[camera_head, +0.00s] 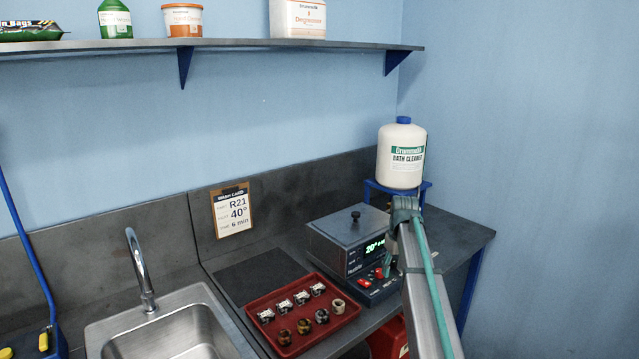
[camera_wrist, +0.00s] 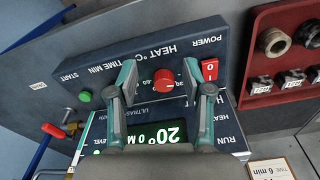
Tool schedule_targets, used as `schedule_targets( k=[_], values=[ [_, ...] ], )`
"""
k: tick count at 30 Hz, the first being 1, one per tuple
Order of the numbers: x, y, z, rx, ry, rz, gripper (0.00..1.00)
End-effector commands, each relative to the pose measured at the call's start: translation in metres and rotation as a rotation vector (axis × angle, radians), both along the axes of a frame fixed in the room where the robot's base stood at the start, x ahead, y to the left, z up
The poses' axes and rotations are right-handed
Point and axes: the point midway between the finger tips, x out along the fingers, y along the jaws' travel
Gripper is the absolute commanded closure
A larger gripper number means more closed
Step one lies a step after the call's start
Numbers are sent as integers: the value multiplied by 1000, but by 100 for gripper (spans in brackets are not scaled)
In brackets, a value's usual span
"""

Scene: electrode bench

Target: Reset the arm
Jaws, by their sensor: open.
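My gripper (camera_wrist: 160,82) is open and empty. In the wrist view its two fingers reach over the control panel of the bath unit, with a red dial (camera_wrist: 165,78) showing between the tips. I cannot tell whether the fingertips touch the panel. In the head view my arm (camera_head: 424,285) comes in from the lower right and hides part of the unit. The bath unit (camera_head: 335,240) has its lid on. Its lit green display reads 20° (camera_wrist: 170,135). A red power switch (camera_wrist: 210,70) and a green start button (camera_wrist: 84,96) flank the dial.
A red tray (camera_head: 300,347) with several small parts sits left of the unit. A sink (camera_head: 165,335) lies further left. A card (camera_head: 231,210) on the backsplash reads R21, 40°, 6 min. A white cleaner bottle (camera_head: 401,160) stands on a blue stand behind my arm. A shelf (camera_head: 230,45) hangs above.

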Motion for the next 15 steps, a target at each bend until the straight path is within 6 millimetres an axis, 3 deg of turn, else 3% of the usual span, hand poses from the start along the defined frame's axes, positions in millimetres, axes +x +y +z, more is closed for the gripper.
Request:
schedule_targets(
  k=[1,3,15],
  values=[
    [-5,-17,-20,-3,2,-47,50],
    [-9,-33,-34,-5,3,-101,50],
    [-29,-95,-92,-20,12,-300,50]
  ],
)
